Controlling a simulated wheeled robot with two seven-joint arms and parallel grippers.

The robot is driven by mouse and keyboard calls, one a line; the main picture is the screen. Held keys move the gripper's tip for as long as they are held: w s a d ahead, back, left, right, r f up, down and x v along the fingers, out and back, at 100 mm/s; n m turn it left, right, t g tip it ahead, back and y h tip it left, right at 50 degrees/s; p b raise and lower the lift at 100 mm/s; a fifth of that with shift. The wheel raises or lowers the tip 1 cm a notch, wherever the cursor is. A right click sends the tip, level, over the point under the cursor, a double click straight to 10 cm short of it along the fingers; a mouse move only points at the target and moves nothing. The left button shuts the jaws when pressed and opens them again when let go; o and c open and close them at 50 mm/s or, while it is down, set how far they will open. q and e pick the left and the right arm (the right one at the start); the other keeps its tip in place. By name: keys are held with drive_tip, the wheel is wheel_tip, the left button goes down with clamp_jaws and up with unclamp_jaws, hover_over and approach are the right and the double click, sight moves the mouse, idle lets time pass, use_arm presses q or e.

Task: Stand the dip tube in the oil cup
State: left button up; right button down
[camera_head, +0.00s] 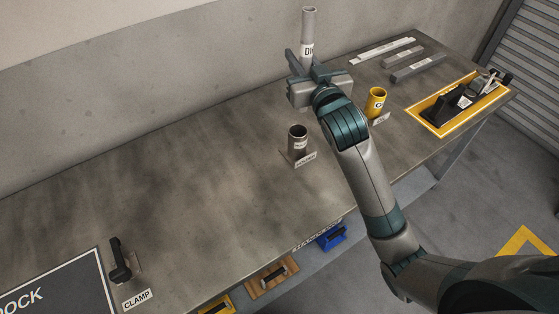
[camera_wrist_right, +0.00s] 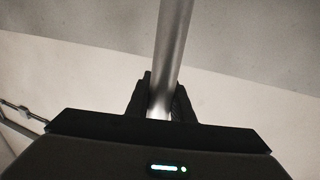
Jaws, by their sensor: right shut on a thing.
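My right gripper (camera_head: 306,62) is shut on the dip tube (camera_head: 309,24), a grey tube with a white label that starts with "DI". The tube stands about upright in the jaws, above the back of the bench. In the right wrist view the tube (camera_wrist_right: 172,50) rises from between the dark fingers (camera_wrist_right: 160,103). A yellow cup (camera_head: 376,105) stands right of the gripper, and a dark grey cup (camera_head: 297,143) stands in front of it. Both are upright, with open tops and small placards. I cannot read which one is the oil cup. My left gripper is out of view.
Several grey bars (camera_head: 418,67) lie at the back right. A yellow-bordered tray (camera_head: 443,124) with a dark device is at the right end. A black clamp (camera_head: 119,262) and a dark dock mat (camera_head: 60,290) are at the front left. The bench's (camera_head: 180,180) left middle is clear.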

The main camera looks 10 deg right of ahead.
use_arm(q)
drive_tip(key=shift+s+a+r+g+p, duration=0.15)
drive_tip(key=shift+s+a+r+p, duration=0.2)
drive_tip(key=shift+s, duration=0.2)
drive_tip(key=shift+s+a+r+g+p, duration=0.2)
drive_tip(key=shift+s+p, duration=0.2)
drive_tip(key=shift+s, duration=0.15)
use_arm(e)
wheel_tip(320, 180, down, 14)
drive_tip(key=shift+w+a+r, duration=0.15)
drive_tip(key=shift+a, duration=0.05)
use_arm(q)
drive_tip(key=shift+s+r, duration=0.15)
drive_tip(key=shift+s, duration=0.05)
use_arm(e)
wheel_tip(320, 180, down, 4)
drive_tip(key=shift+r, duration=0.1)
drive_tip(key=shift+f, duration=0.25)
